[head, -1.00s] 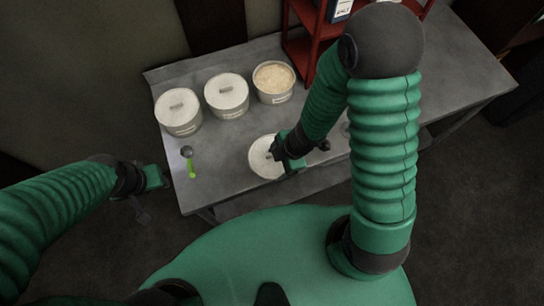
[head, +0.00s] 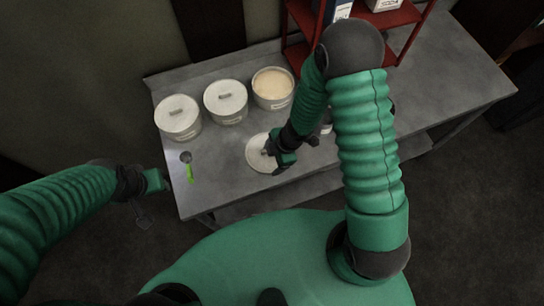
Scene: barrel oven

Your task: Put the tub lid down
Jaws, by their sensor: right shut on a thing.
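The tub lid (head: 257,155) is a round, pale disc at the front of the grey table. It looks flat and lies on or very near the tabletop; I cannot tell if it touches. My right gripper (head: 272,152) is over the lid's right part and shut on its handle, which the gripper mostly hides. An open tub (head: 274,101) with pale, grainy contents stands behind the lid. My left gripper (head: 160,182) is off the table's left edge, holding nothing that I can make out; its fingers are too small and dark to read.
Two lidded tubs (head: 177,128) (head: 226,115) stand left of the open one. A green-handled scoop (head: 189,172) lies near the table's left edge. A red shelf (head: 297,53) stands at the back. The table (head: 455,80) is clear at the right.

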